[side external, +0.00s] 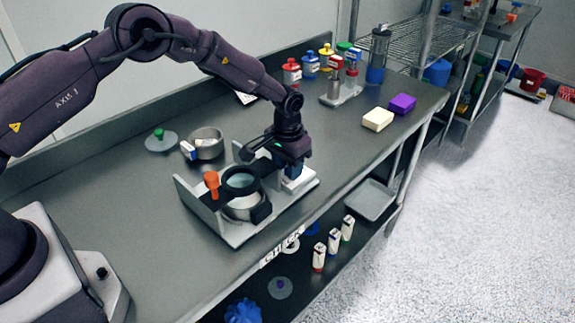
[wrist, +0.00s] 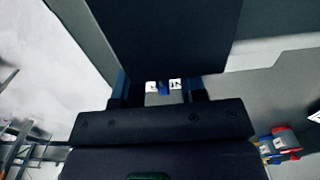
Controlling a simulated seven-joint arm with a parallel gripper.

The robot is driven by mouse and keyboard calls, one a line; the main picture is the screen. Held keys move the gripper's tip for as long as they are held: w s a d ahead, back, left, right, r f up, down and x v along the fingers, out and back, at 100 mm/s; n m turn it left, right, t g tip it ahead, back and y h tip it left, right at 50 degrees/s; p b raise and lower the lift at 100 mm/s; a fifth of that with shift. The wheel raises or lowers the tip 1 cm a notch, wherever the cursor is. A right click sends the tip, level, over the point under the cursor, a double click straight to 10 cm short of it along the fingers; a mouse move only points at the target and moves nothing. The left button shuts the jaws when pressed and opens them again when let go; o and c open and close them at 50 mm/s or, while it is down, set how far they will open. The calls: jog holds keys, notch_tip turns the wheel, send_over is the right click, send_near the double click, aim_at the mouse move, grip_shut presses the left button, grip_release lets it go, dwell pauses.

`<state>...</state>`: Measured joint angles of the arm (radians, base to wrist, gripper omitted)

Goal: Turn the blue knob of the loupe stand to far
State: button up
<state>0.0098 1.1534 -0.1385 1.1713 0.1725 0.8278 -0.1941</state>
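The loupe stand (side external: 238,235) has a pale grey base on the bench, with a dark round loupe (side external: 240,180) above a metal pan and an orange knob (side external: 211,184) at its left. My gripper (side external: 291,172) points down over the right part of the stand, above a white block (side external: 299,186). In the wrist view, my gripper (wrist: 160,92) has its two fingers apart. The small blue knob (wrist: 163,88) shows between them, with white lettered labels beside it. The labels are mostly hidden, so the knob's setting cannot be read. Contact cannot be told.
A metal bowl (side external: 206,143) and a grey lid with a green knob (side external: 161,139) stand behind the stand. Cream (side external: 377,119) and purple (side external: 402,104) blocks lie to the right. Several coloured jars line the back. The bench front edge runs close by the stand.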

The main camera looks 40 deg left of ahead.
grip_shut()
jog(key=shift+m, duration=0.3)
jog(key=m, duration=0.4)
jog(key=shift+a, duration=0.25)
jog(key=m, duration=0.4)
jog(key=shift+w+a+m, duration=0.15)
jog(key=shift+a+m, duration=0.05)
jog(key=shift+m, duration=0.2)
jog(key=m, duration=0.4)
jog(key=shift+w+a, duration=0.1)
jog(key=shift+w, duration=0.1)
jog(key=shift+w+m, duration=0.15)
jog(key=shift+m, duration=2.05)
